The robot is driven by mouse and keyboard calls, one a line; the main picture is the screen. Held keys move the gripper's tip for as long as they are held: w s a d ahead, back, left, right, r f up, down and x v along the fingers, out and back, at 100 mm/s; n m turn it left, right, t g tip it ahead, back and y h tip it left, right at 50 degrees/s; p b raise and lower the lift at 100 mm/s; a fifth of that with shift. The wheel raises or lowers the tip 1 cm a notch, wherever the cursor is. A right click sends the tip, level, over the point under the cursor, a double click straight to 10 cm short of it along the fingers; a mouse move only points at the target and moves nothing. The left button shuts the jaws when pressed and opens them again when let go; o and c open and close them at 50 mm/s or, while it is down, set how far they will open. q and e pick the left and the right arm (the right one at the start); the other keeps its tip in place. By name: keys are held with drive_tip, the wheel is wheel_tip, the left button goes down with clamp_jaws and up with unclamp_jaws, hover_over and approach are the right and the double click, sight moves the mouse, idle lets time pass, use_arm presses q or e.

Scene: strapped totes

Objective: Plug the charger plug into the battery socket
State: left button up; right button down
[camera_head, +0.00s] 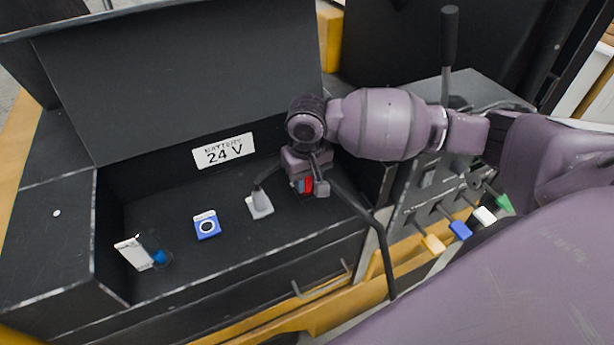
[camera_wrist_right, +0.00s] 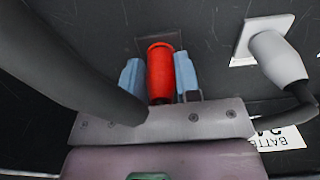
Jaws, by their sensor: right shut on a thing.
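My right gripper (camera_head: 306,186) is shut on a red cylindrical plug, low over the floor of the black battery compartment. In the right wrist view the red plug (camera_wrist_right: 161,72) sits between the two light-blue finger pads of the gripper (camera_wrist_right: 160,82). A thick black cable (camera_head: 378,236) runs from near the gripper down to the right. Beyond the plug's far end is a dark square outline (camera_wrist_right: 158,42) in the floor, perhaps the socket; whether the plug touches it I cannot tell. My left gripper is not in view.
A grey plug (camera_head: 261,202) with a cable stands on a light plate beside my gripper. A blue socket plate (camera_head: 207,226) and a white plate (camera_head: 133,253) lie farther left. A "BATTERY 24 V" label (camera_head: 223,151) is on the back wall. Coloured-tipped levers (camera_head: 460,229) stand at the right.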

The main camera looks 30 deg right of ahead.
drive_tip(key=shift+f, duration=0.15)
drive_tip(key=c, duration=0.8)
unclamp_jaws()
drive_tip(key=shift+o, duration=0.2)
wheel_tip(320, 180, up, 11)
drive_tip(key=shift+f, duration=0.1)
